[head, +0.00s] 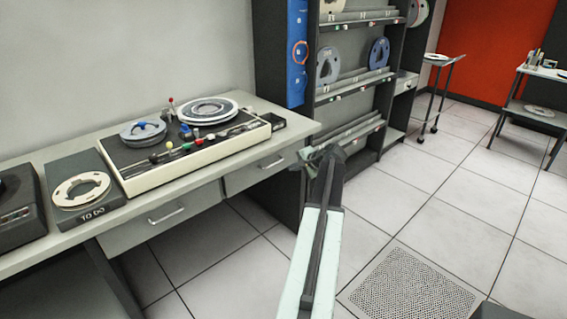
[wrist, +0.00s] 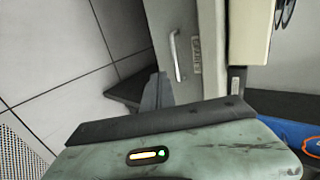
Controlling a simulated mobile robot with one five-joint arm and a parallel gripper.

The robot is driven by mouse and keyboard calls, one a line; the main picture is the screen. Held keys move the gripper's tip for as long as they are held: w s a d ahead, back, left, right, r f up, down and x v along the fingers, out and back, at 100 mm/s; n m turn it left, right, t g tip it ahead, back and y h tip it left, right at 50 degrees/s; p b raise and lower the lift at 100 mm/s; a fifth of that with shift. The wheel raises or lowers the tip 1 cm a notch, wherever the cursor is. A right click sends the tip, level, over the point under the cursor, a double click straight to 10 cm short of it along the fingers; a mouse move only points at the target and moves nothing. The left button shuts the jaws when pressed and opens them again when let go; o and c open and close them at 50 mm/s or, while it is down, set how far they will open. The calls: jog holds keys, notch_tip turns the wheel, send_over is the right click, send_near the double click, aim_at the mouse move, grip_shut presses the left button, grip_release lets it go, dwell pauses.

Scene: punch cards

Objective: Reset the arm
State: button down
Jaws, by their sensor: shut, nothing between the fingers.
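My arm (head: 315,255), pale with a dark upper link, reaches forward from the bottom of the head view. My gripper (head: 308,160) is at its far end, near the right end of the desk (head: 190,190). The fingers look small and partly hidden by the arm there. In the wrist view my gripper (wrist: 157,92) shows as dark fingers beyond the green wrist housing. They are shut with nothing held. A drawer with a metal handle (wrist: 177,55) lies beyond the fingers. I cannot tell the exact gap to the desk.
The desk holds a tape machine (head: 190,145) and a "TO DO" tray (head: 82,190). A reel shelf (head: 350,85) stands behind my gripper. A small stand (head: 440,75) and cart (head: 535,105) are farther right. Open tiled floor (head: 450,215) lies right of my arm.

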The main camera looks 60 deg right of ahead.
jog(key=shift+v, duration=1.1)
jog(key=w+a+f+n+g+y, duration=0.1)
jog(key=w+a+f+n+y, duration=0.15)
jog(key=w+a, duration=0.7)
jog(key=w+a+f+n+g+y, duration=0.15)
jog(key=w+a+n, duration=0.25)
jog(key=a, duration=1)
jog(key=w+a+f+n+g+y, duration=0.1)
jog(key=w+a+f+n+g, duration=0.15)
jog(key=w+a, duration=0.7)
jog(key=s+a+f+n+g+h, duration=0.15)
jog(key=a+n, duration=0.25)
jog(key=a, duration=0.9)
jog(key=s+a+f+n+g, duration=0.1)
jog(key=s+a+n+g, duration=0.2)
jog(key=a, duration=0.9)
jog(key=s+a+f+n+g, duration=0.15)
jog(key=a+n, duration=0.25)
jog(key=a, duration=0.9)
notch_tip(320, 180, up, 20)
jog(key=s+a+n+p, duration=0.1)
jog(key=p, duration=1.8)
jog(key=shift+s+t, duration=0.3)
jog(key=shift+t, duration=0.1)
